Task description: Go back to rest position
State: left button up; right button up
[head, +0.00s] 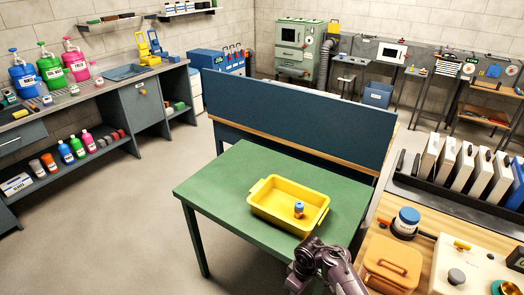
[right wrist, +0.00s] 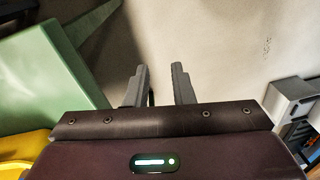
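My right arm shows at the bottom of the head view, in front of the green table (head: 215,195); its fingers cannot be made out there. In the right wrist view my right gripper (right wrist: 158,75) has its two fingers apart with nothing between them, above the grey floor. My left gripper is out of view. A yellow tray (head: 264,212) lies on the green table, and a small blue and orange object (head: 298,209) stands inside it. The table's green corner (right wrist: 45,60) and the tray's yellow edge (right wrist: 12,165) show at the left of the right wrist view.
A blue panel (head: 300,105) stands behind the table. At the right, a wooden worktop carries an orange box (head: 392,262), a blue-lidded jar (head: 406,221) and a black rack (head: 440,195). A bench with bottles is at the left. Floor left of the table is clear.

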jog(key=s+d+f+m+y+b, duration=0.1)
jog(key=s+f+m+b, duration=0.1)
jog(key=s+f, duration=0.85)
jog(key=s+d+f+m+b, duration=0.1)
jog(key=s+f+m+b, duration=0.15)
jog(key=s+f, duration=0.75)
jog(key=s+d+f+m+b, duration=0.1)
jog(key=s+d+f, duration=0.2)
jog(key=s+f, duration=0.2)
jog(key=s+d+f+t+h+b, duration=0.1)
jog(key=s+d+f, duration=0.2)
jog(key=s, duration=0.6)
jog(key=s+d+f+m+h+b, duration=0.1)
jog(key=s+d+f+b, duration=0.1)
jog(key=s+f, duration=0.5)
jog(key=shift+s+d+f+m, duration=0.35)
jog(key=shift+d+f, duration=0.15)
jog(key=shift+d, duration=0.35)
